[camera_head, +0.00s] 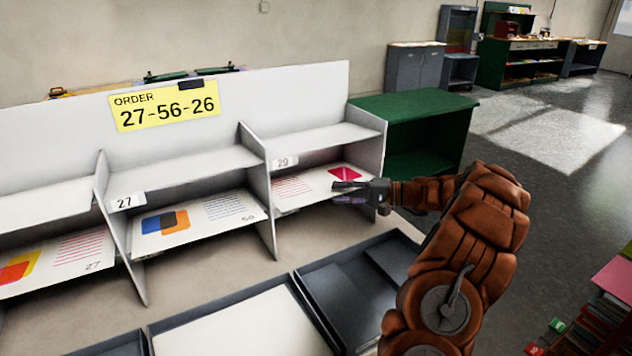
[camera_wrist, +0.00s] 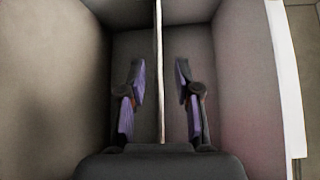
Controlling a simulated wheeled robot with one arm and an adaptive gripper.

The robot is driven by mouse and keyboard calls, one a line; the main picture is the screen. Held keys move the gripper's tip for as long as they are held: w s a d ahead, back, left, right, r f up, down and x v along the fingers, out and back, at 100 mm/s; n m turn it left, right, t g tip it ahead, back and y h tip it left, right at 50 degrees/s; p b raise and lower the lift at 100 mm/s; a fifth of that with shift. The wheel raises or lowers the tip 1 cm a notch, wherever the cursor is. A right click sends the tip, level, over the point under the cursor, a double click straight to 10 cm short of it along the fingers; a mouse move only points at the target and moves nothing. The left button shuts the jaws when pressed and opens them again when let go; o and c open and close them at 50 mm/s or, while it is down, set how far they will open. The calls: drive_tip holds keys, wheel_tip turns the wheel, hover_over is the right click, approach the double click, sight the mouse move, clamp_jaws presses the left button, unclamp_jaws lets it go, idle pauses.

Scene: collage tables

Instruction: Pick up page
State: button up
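Three printed pages lie in the lower row of the white shelf. The right page (camera_head: 307,187) has red lines and a red square, with part of it hidden behind my gripper. The middle page (camera_head: 198,236) has blue, orange and black shapes. The left page (camera_head: 50,273) has an orange-red shape and the number 27. My gripper (camera_head: 345,191) is open at the front of the right page. In the wrist view, the fingers (camera_wrist: 160,85) stand apart on both sides of a thin pale edge (camera_wrist: 158,45), apparently the page seen edge-on.
A yellow sign (camera_head: 165,106) reads ORDER 27-56-26. Upright dividers (camera_head: 258,190) flank the compartments. Dark trays (camera_head: 335,300) stand in front of the shelf, one holding a pale sheet (camera_head: 245,325). A green cabinet (camera_head: 425,105) stands at the right behind.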

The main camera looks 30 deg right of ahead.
drive_tip(key=shift+w+a, duration=0.25)
clamp_jaws()
idle(0.4)
